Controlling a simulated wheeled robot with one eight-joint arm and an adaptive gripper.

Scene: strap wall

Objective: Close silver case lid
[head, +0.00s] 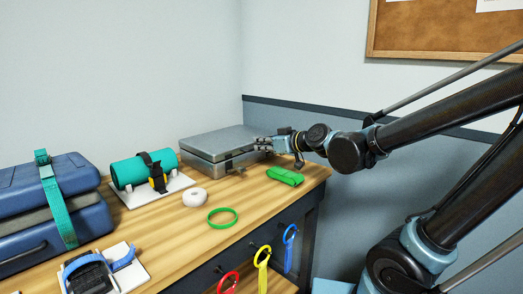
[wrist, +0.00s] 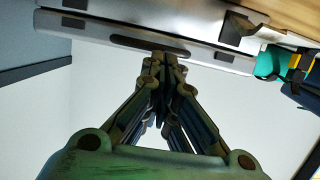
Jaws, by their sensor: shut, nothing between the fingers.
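The silver case (head: 216,140) sits at the back right of the wooden table. Its lid lies down over the base or nearly so; a thin dark seam runs between them, and I cannot tell whether it is fully closed. In the wrist view the case (wrist: 190,30) fills the top, with a dark handle or slot (wrist: 135,39) in its edge. My gripper (head: 260,144) is at the right end of the case. Its fingers (wrist: 160,58) are shut and empty, at or very near the case edge by the dark slot. I cannot tell whether they touch.
A green folded strap (head: 285,176) lies in front of my gripper. A white tape roll (head: 195,197) and green ring (head: 222,217) lie nearby. A teal roll (head: 130,172) and a blue strapped case (head: 50,210) stand left. Coloured straps hang at the table front.

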